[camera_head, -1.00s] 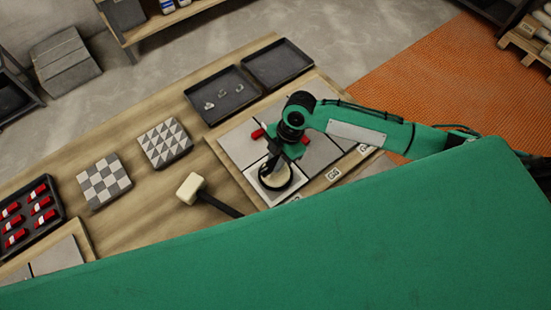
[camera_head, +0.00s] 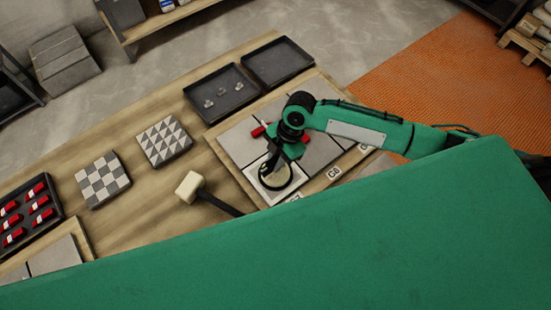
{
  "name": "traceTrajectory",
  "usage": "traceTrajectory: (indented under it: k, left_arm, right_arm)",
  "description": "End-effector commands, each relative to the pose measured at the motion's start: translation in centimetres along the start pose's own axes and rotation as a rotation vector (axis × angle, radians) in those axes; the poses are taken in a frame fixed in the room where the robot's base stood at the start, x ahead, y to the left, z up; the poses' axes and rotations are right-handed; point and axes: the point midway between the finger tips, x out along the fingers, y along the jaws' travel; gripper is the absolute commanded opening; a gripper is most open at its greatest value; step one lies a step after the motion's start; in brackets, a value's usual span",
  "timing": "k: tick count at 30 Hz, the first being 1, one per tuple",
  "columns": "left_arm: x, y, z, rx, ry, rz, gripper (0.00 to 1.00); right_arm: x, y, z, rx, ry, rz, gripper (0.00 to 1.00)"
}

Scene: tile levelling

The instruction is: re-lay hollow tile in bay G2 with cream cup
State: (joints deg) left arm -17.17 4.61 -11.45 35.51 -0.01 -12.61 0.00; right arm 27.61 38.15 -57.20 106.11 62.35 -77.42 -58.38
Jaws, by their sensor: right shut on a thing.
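My right gripper (camera_head: 274,163) points down over the near row of the right-hand tile board and is shut on the cream cup (camera_head: 275,178), a round pale disc with a dark rim. The cup is over a light grey tile (camera_head: 256,187) at the board's near left corner. I cannot tell whether the cup touches the tile or whether the tile lies flat. Tags stand along the board's front edge; one reads like G3 (camera_head: 333,172), and the one left of it is partly covered. My left gripper is not in view.
A white-headed mallet (camera_head: 190,186) lies left of the board. Two patterned tile stacks (camera_head: 165,142) (camera_head: 103,181) and a tray of red pieces (camera_head: 55,212) stand further left. Dark trays (camera_head: 278,62) (camera_head: 239,106) stand behind the board, one holding small metal pieces. My green body hides the foreground.

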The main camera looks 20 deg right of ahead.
Motion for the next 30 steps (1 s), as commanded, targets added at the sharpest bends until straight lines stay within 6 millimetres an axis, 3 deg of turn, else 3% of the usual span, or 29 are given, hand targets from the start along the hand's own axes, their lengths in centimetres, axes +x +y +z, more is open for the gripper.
traceTrajectory:
  k: [2, 3, 6, 14, 19, 30]
  left_arm:
    - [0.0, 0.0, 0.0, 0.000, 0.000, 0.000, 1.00]
    - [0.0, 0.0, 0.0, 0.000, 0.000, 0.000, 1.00]
    - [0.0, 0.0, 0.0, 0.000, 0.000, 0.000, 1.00]
    - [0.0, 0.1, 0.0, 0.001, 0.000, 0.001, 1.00]
    - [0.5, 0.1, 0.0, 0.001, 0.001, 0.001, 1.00]
    - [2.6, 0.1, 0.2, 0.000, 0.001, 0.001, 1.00]
  right_arm:
    - [0.0, 0.0, 0.0, 0.000, 0.001, 0.001, 0.00]
    - [0.0, 0.0, 0.0, 0.000, 0.001, 0.001, 0.28]
    - [0.0, 0.0, 0.0, 0.000, 0.000, 0.000, 0.45]
    - [0.0, 0.0, 0.0, 0.000, -0.001, -0.001, 0.45]
    - [-1.1, 0.1, 0.1, -0.001, -0.001, 0.002, 0.45]
    - [-9.1, 0.1, 0.1, -0.002, -0.002, 0.005, 0.45]
